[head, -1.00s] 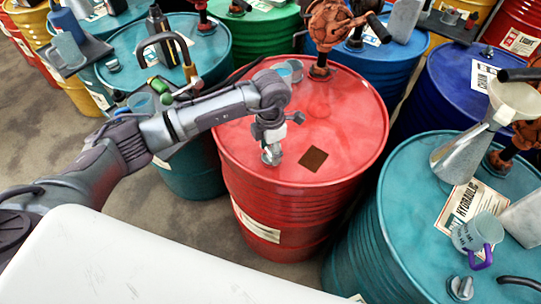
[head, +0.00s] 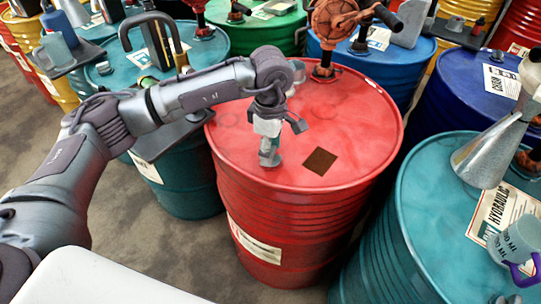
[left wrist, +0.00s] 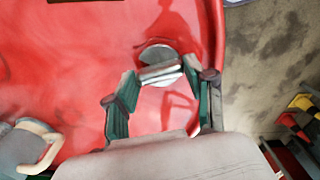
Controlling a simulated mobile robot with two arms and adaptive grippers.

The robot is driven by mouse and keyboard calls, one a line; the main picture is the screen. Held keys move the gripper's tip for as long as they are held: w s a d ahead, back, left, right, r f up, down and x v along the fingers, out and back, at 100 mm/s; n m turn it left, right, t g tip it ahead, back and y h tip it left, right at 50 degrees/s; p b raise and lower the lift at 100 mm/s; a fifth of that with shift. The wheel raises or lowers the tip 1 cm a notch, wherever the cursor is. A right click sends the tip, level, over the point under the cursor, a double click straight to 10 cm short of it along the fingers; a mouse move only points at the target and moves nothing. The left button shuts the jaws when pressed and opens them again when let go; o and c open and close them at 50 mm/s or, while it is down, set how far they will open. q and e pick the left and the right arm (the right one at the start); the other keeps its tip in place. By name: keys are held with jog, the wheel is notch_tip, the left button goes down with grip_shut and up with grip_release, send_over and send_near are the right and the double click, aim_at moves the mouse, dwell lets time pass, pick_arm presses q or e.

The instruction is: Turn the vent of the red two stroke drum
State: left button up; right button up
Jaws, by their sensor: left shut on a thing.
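The red drum (head: 355,115) stands in the middle of the head view. Its vent is a small round metal cap near the front left edge of the lid, largely hidden there by my gripper. In the left wrist view the vent (left wrist: 155,52) shows as a silver disc with a raised bar across it. My left gripper (head: 269,163) points down onto the vent. In the left wrist view its two green-grey fingers (left wrist: 160,72) are on either side of the bar, shut on it. My right gripper is in neither view.
A brown square patch (head: 320,160) lies on the lid beside the gripper. A rusty pump (head: 336,22) stands at the lid's back. A teal drum (head: 425,190) at right carries a metal funnel (head: 485,150) and a measuring jug (head: 515,240). Other drums crowd behind.

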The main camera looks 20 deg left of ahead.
pick_arm(q)
jog(key=shift+m+b, duration=0.5)
jog(key=shift+m, duration=0.1)
jog(key=shift+r, duration=0.1)
jog(key=o, duration=1.2)
jog(key=shift+c, duration=0.2)
notch_tip(320, 180, up, 12)
